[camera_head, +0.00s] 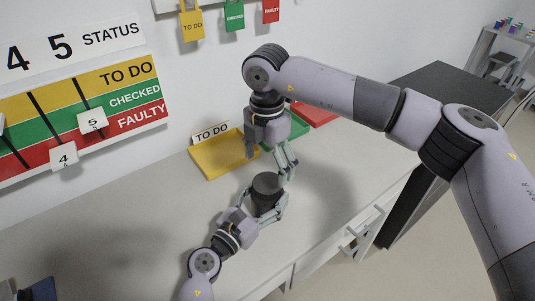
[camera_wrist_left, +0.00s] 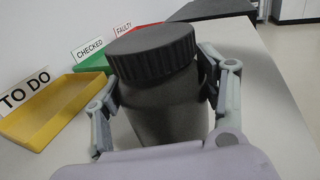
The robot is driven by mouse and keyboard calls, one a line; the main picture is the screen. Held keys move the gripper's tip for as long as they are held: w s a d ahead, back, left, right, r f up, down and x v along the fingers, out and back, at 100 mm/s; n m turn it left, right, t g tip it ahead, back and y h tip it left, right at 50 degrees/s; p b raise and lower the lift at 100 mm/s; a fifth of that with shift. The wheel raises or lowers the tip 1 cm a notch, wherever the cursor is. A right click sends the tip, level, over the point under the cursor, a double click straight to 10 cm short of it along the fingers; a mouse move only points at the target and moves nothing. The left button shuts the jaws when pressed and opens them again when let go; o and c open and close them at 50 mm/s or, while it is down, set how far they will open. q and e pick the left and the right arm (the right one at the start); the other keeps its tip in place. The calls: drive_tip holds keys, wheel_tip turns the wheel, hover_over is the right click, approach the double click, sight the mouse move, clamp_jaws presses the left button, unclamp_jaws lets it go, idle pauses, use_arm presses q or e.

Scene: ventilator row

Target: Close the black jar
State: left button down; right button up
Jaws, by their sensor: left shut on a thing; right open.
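The black jar (camera_head: 266,192) stands upright on the white counter, and a ribbed black lid (camera_wrist_left: 150,52) sits on top of it in the left wrist view. I cannot tell how tightly the lid is seated. My left gripper (camera_head: 264,205) is shut around the jar's body, with one finger on each side below the lid. My right gripper (camera_head: 288,172) is open and empty, pointing down just above and beside the jar at its upper right. The jar's lower part is partly hidden by the left gripper's fingers.
A yellow TO DO tray (camera_head: 222,170) lies behind the jar, with a green tray (camera_head: 298,128) and a red tray (camera_head: 318,112) beyond. A status board (camera_head: 85,110) hangs on the wall at left. The counter (camera_head: 335,215) right of the jar is clear.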

drive_tip(key=n, duration=0.4)
drive_tip(key=shift+r+n, duration=0.2)
drive_tip(key=shift+n, duration=0.1)
drive_tip(key=n, duration=0.4)
drive_tip(key=shift+r, duration=0.15)
drive_tip(key=n, duration=0.4)
drive_tip(key=shift+r+n, duration=0.2)
drive_tip(key=shift+n, duration=0.2)
drive_tip(key=n, duration=0.4)
drive_tip(key=shift+r, duration=0.1)
drive_tip(key=n, duration=0.4)
drive_tip(key=shift+r+n, duration=0.2)
drive_tip(key=shift+n, duration=0.2)
drive_tip(key=n, duration=0.4)
drive_tip(key=shift+r, duration=0.15)
drive_tip(key=n, duration=0.7)
drive_tip(key=shift+d+r+n, duration=0.1)
drive_tip(key=shift+r+n, duration=0.15)
drive_tip(key=shift+n, duration=0.05)
